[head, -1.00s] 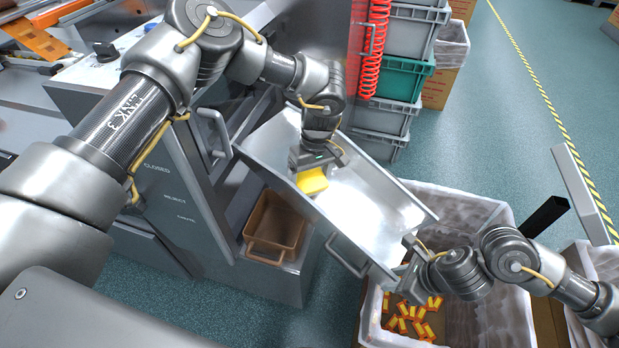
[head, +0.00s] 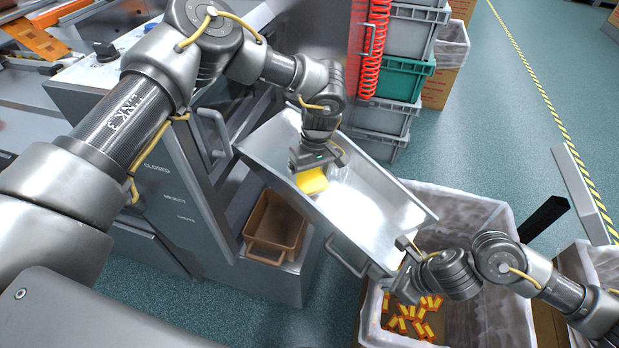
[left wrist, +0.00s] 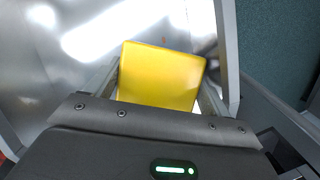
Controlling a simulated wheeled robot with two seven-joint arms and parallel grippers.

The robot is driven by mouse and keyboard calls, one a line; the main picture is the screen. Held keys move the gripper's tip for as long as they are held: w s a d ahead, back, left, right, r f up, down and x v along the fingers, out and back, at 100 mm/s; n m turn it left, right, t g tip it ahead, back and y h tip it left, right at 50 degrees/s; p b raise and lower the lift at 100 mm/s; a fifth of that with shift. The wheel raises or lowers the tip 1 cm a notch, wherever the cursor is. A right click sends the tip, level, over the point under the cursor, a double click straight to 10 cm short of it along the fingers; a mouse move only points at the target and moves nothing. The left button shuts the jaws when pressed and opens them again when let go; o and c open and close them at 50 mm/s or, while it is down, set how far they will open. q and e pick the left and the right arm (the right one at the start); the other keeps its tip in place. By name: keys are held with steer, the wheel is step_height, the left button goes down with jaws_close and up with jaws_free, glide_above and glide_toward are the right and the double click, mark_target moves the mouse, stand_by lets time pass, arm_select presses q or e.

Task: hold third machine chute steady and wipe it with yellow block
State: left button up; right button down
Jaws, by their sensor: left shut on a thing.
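The machine chute (head: 372,212) is a shiny metal trough with raised side walls, sloping from the machine down to the right. My left gripper (head: 313,170) is over its upper half, shut on the yellow block (head: 313,182). The block is at the chute floor; whether it presses on it is hard to tell. In the left wrist view the yellow block (left wrist: 160,76) sits between the fingers, with the chute (left wrist: 60,70) beyond. My right gripper (head: 403,265) is at the chute's lower right end, by its edge. Its fingers are too small and partly hidden to show their grip.
A lined bin (head: 510,290) with several orange-yellow packets (head: 418,318) stands under the chute's lower end. A brown tray (head: 276,226) sits in the machine's recess. Stacked crates (head: 400,75) and a red coiled hose (head: 376,50) stand behind. A handle (head: 347,256) sticks out of the chute's near wall.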

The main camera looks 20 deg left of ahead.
mark_target(320, 185)
arm_select(q)
steer(key=shift+w+a+f, duration=0.1)
steer(key=shift+a+f, duration=0.05)
steer(key=shift+f, duration=0.3)
steer(key=shift+w+a+f, duration=0.1)
steer(key=shift+a+f, duration=0.05)
steer(key=shift+f, duration=0.25)
stand_by(0.5)
steer(key=shift+s+d+f, duration=0.25)
steer(key=shift+d, duration=0.35)
steer(key=shift+s+d+f, duration=0.2)
steer(key=shift+d, duration=0.45)
steer(key=shift+s+d+f, duration=0.25)
steer(key=shift+d, duration=0.35)
steer(key=shift+s+d+f, duration=0.25)
steer(key=shift+d+f, duration=0.05)
steer(key=shift+d, duration=0.3)
steer(key=shift+s+d+f, duration=0.2)
steer(key=shift+d+f, duration=0.15)
steer(key=shift+d, duration=0.25)
steer(key=shift+s+d+f, duration=0.25)
steer(key=shift+d+f, duration=0.05)
steer(key=shift+d, duration=0.3)
steer(key=shift+r, duration=0.1)
